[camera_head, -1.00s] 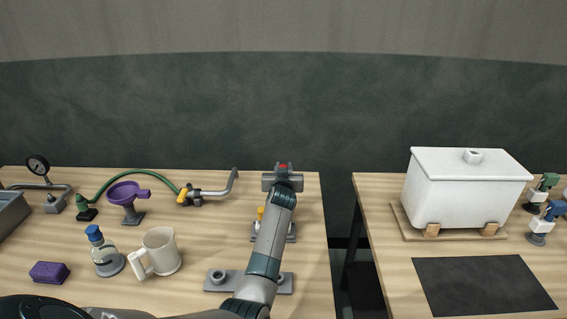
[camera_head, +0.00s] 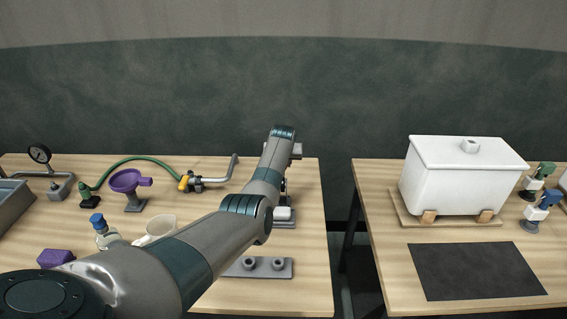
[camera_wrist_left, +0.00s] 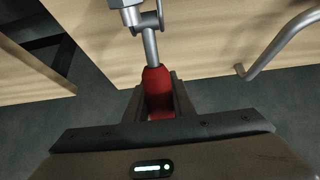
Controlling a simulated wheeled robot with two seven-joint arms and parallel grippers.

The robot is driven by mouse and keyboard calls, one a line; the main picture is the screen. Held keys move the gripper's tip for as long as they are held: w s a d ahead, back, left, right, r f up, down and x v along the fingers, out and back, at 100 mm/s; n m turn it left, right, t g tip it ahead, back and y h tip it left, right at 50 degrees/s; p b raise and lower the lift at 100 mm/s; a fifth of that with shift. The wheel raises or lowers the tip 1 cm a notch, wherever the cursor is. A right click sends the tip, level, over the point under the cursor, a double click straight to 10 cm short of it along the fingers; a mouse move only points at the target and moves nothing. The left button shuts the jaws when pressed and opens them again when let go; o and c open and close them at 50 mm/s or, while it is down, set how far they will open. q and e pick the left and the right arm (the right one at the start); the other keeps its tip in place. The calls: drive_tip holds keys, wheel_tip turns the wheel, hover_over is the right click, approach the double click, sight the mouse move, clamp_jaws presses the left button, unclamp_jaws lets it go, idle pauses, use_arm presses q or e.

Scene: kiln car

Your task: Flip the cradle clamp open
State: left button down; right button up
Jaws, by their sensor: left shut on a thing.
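My left gripper (camera_wrist_left: 158,98) is shut on the red grip (camera_wrist_left: 156,80) of the clamp lever, with a finger on each side of it. A bare metal rod (camera_wrist_left: 150,48) runs from the grip to a metal pivot (camera_wrist_left: 133,14) at the top of the left wrist view. In the head view my left arm reaches across the left table and hides the grip and most of the gripper. A grey base with a pale block (camera_head: 284,214) shows partly beside the forearm; I cannot tell how it joins the lever. My right gripper is not in view.
A grey plate with two sockets (camera_head: 258,268) lies near the forearm. A bent metal pipe with a yellow-handled valve (camera_head: 205,182), a purple funnel (camera_head: 126,181), a mug (camera_head: 160,223) and a bottle (camera_head: 103,230) stand left. A gap separates the right table, with its white box (camera_head: 462,180).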

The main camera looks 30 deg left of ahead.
use_arm(q)
drive_tip(key=shift+f+g+h+b, duration=0.4)
drive_tip(key=shift+f+g+b, duration=0.2)
drive_tip(key=shift+b, duration=0.15)
drive_tip(key=c, duration=1.5)
unclamp_jaws()
drive_tip(key=shift+r, duration=0.2)
drive_tip(key=shift+p+v, duration=0.55)
drive_tip(key=shift+v, duration=0.8)
drive_tip(key=b+v, duration=0.2)
drive_tip(key=v, duration=1.2)
drive_tip(key=shift+r, duration=0.1)
